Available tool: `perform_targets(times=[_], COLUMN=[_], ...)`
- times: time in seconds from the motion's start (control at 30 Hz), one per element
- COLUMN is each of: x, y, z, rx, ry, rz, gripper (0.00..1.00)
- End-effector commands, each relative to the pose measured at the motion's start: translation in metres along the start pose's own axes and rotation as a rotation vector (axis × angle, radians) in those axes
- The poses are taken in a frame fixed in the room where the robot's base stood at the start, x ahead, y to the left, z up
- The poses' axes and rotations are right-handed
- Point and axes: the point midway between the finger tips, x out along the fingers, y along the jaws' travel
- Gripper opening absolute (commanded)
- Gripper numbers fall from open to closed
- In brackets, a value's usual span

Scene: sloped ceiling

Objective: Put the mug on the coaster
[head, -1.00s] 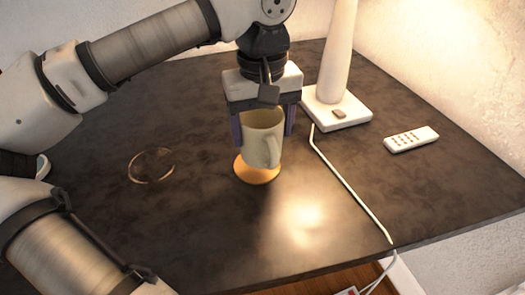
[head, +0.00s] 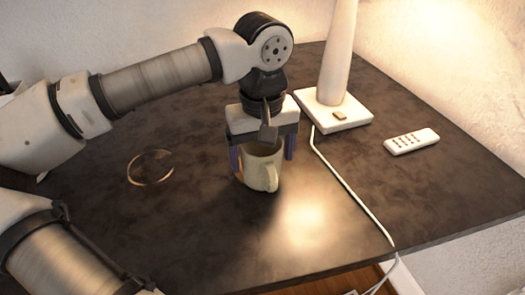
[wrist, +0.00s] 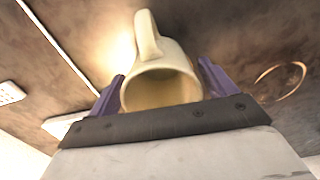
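A white lamp base (head: 333,111) stands close behind and right of my gripper. Its white cord (head: 350,190) runs to the front edge. A white remote (head: 411,141) lies at the right. A thin ring-shaped object (head: 150,167) lies at the left. The front table is clear.

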Motion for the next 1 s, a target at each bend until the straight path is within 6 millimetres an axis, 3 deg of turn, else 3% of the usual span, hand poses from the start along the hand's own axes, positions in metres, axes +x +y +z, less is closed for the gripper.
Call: perform_targets(times=[0.47, 0.8, 1.0], x=[-0.010, -0.080, -0.112], y=[0.000, 0.001, 0.001], z=[-0.001, -0.001, 0.000], rx=[-0.001, 0.000, 0.000], ry=[0.002, 0.002, 0.001], rz=[0.000, 0.001, 0.000], gripper=[0.93, 0.93, 0.93])
